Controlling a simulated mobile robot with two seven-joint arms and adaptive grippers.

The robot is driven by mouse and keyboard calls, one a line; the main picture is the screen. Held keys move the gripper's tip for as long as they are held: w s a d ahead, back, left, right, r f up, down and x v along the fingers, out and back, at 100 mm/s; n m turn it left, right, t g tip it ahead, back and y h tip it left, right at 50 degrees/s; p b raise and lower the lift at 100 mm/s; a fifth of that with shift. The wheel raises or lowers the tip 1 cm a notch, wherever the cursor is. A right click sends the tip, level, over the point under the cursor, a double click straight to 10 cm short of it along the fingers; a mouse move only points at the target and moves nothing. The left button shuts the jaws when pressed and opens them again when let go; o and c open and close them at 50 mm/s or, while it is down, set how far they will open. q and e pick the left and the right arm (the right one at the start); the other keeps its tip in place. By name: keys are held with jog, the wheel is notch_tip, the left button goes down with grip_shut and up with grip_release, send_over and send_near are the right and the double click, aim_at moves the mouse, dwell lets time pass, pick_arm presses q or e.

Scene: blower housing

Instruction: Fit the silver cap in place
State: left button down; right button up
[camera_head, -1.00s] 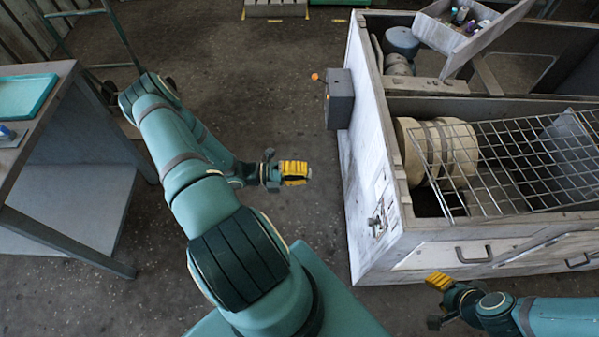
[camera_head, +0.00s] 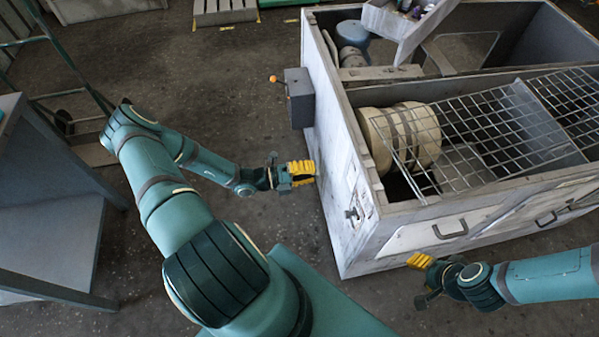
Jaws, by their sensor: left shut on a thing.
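The pale, worn blower housing (camera_head: 335,195) stands at the right, open on top. A small metal fitting (camera_head: 352,213) sits on its side near the front corner. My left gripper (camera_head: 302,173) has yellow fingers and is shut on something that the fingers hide. It is just left of the housing's side wall in the picture; I cannot tell whether it touches. I cannot make out the silver cap. My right gripper (camera_head: 422,262) is low in front of the housing, and its jaw opening is unclear.
A grey box with an orange knob (camera_head: 300,97) juts from the housing's side. A wire grid (camera_head: 480,135) lies over the opening, above a cream drum (camera_head: 375,140). A tray (camera_head: 400,25) is at the top. A grey bench (camera_head: 50,215) stands left.

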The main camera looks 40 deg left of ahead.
pick_arm(q)
send_near(355, 169)
jog(key=w+d+r, duration=0.1)
jog(key=w, duration=0.1)
jog(key=w+d+r, duration=0.1)
jog(key=w+d, duration=0.1)
jog(key=shift+d+r, duration=0.15)
jog(key=shift+d, duration=0.05)
jog(key=shift+x, duration=1.1)
jog(key=shift+w+p, duration=0.1)
jog(key=shift+p, duration=0.25)
jog(key=shift+f, duration=0.35)
jog(key=shift+f+b, duration=0.3)
jog(key=shift+f, duration=0.3)
jog(key=shift+d+f+b, duration=0.1)
jog(key=shift+f+b, duration=0.1)
jog(key=shift+b, duration=0.1)
dwell(0.6)
